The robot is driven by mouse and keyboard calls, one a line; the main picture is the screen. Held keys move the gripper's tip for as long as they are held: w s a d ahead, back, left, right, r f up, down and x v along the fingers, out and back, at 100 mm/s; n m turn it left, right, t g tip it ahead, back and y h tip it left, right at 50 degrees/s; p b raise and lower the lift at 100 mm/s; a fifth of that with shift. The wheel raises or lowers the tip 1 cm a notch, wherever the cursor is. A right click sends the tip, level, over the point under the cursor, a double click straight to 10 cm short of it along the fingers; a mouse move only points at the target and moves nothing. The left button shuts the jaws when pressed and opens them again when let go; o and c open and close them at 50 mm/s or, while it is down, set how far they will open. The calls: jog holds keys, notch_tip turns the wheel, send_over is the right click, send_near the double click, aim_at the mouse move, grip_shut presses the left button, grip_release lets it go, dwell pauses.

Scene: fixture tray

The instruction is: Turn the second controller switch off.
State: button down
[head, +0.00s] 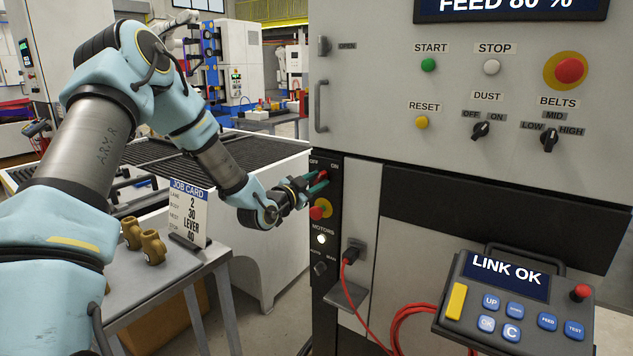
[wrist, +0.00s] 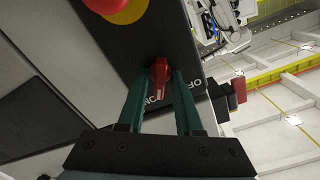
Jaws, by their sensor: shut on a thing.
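The red switch knob (head: 322,175) sits at the top of the narrow black panel (head: 326,258), below the labels OFF on the left and ON on the right. My gripper (head: 317,181) is at the knob, its teal fingers reaching in from the left. In the wrist view my gripper (wrist: 162,78) is shut on the red switch knob (wrist: 160,72), one finger on each side. The ON and OFF labels show upside down beyond the knob, partly hidden by the fingers. I cannot clearly tell which label the knob points to.
Below the knob are a red and yellow stop button (head: 320,209), a lit white MOTORS button (head: 321,239) and a black selector (head: 320,268). A red cable (head: 349,258) and a pendant (head: 515,300) are to the right. Another red handle (wrist: 238,90) shows beside the panel in the wrist view.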

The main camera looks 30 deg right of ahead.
jog(key=shift+f+n+b, duration=0.1)
jog(key=shift+n+b, duration=0.2)
jog(key=shift+b, duration=0.1)
jog(key=shift+n+b, duration=0.95)
jog(key=shift+n, duration=0.05)
jog(key=n+b, duration=0.1)
jog(key=n, duration=0.1)
jog(key=shift+n+b, duration=0.3)
jog(key=shift+b, duration=0.05)
jog(key=n+b, duration=0.1)
jog(key=n, duration=0.2)
jog(key=shift+n, duration=0.3)
jog(key=shift+n+b, duration=0.5)
jog(key=shift+n, duration=1)
jog(key=c, duration=0.9)
grip_release()
jog(key=shift+o, duration=0.2)
